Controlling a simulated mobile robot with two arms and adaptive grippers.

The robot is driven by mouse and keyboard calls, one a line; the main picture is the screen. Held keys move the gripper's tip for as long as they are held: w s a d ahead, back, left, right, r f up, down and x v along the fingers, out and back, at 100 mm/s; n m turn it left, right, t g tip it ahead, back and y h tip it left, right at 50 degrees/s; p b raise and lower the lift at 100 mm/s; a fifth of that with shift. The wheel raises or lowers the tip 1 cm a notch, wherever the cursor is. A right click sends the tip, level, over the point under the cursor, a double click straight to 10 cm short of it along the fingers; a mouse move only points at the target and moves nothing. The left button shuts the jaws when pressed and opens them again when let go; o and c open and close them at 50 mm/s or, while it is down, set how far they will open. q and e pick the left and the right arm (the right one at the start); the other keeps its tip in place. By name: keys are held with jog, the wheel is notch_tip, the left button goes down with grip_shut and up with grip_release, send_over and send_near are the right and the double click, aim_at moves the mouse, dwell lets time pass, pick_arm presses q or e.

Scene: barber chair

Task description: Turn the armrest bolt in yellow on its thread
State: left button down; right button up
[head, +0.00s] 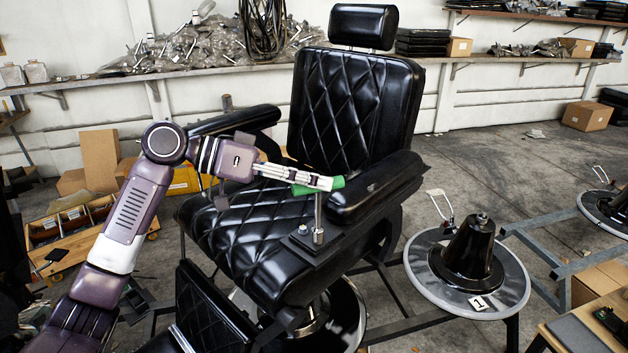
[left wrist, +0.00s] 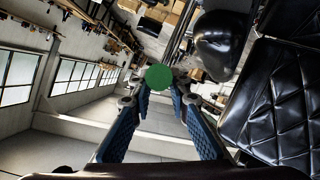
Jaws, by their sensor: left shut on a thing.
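My left gripper (head: 316,181) comes in from the left and is shut on the green handle of a T-shaped tool (head: 338,183). In the left wrist view the round green handle end (left wrist: 158,77) shows between the blue-padded fingers. The tool's metal shaft (head: 318,212) points down, nearly upright, with its lower end at the black armrest plate (head: 318,249) on the chair. A small bolt head (head: 302,229) shows on the plate just left of the shaft. Any bolt under the tool is hidden, and I see no yellow on it. My right gripper is not in view.
The black barber chair (head: 338,110) fills the middle, with its padded armrest (head: 376,188) close to the tool. A round chair base (head: 467,275) stands on a frame to the right. A wooden organizer (head: 75,225) is at the left. Open floor lies behind on the right.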

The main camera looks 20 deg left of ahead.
pick_arm(q)
jog(key=shift+r+p, duration=2.05)
jog(key=shift+r, duration=0.6)
jog(key=shift+f, duration=0.1)
